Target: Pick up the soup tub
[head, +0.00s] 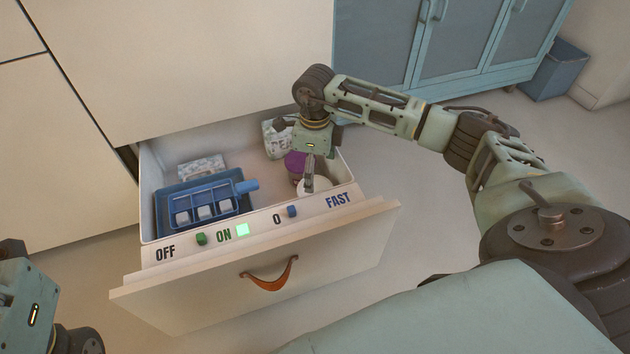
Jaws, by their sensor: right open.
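My right gripper (309,182) reaches down into the open drawer from above, open. Its fingers are at a round white tub (322,187) near the drawer's front right; I cannot tell whether they touch it. A purple-topped container (295,160) stands just behind and left of the fingers. No label shows which of these two is the soup tub, and the gripper partly covers both. My left arm shows at the lower left edge, with its fingers out of frame.
The drawer's left side holds a blue tray (163,209) with white blocks and a speckled box (203,167). A patterned pack (278,140) stands at the back right. The drawer front (210,291) has a brown leather pull (270,282). Drawer walls enclose the items closely.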

